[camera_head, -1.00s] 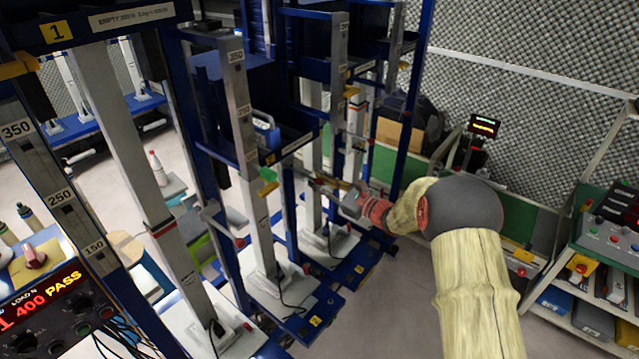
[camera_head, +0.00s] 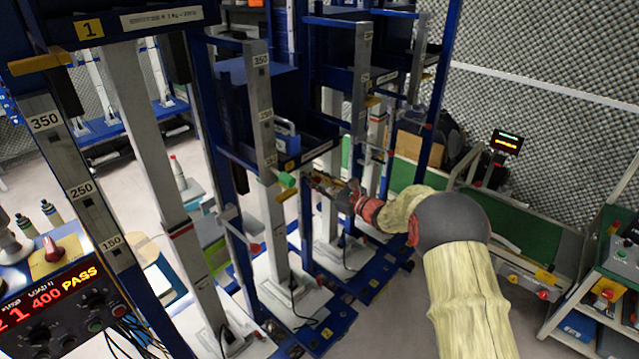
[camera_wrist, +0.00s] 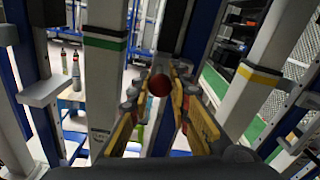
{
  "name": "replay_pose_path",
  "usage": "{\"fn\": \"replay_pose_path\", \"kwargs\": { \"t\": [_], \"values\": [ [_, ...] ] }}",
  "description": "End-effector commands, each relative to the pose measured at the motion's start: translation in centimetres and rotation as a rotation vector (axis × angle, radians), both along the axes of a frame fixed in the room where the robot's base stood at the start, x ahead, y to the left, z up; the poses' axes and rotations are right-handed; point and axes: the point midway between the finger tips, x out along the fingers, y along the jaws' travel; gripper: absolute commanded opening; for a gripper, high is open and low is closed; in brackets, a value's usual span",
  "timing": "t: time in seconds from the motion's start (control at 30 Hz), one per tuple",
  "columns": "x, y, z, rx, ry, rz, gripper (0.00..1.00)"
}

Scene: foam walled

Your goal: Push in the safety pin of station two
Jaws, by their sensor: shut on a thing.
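Station two is the blue and grey stand with a numbered yellow label (camera_head: 327,333) on its base and a scale post (camera_head: 262,120) in front. My gripper (camera_head: 318,183) reaches in from the right at mid-height, close to the stand, beside a green piece (camera_head: 287,180) on the post. In the wrist view, the yellow-padded fingers of my gripper (camera_wrist: 158,95) are closed around a round dark red knob (camera_wrist: 159,84), which looks like the safety pin's end. The pin's shaft and its hole are hidden behind the knob.
In the wrist view, a grey column with a green band (camera_wrist: 105,42) stands left and one with a yellow band (camera_wrist: 260,76) right, both close. Station one (camera_head: 160,130) and a lit control box (camera_head: 60,300) are at left. Bare floor (camera_head: 400,310) lies in front.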

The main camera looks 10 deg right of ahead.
Motion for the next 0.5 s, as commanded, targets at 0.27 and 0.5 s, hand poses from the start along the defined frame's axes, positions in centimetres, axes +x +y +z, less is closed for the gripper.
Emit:
{"fn": "replay_pose_path", "kwargs": {
  "t": [0.27, 0.5],
  "values": [
    [0.07, 0.02, 0.18, 0.0, -0.003, 0.0, 0.34],
    [0.03, 0.02, 0.15, 0.0, -0.003, 0.001, 0.39]
  ]
}}
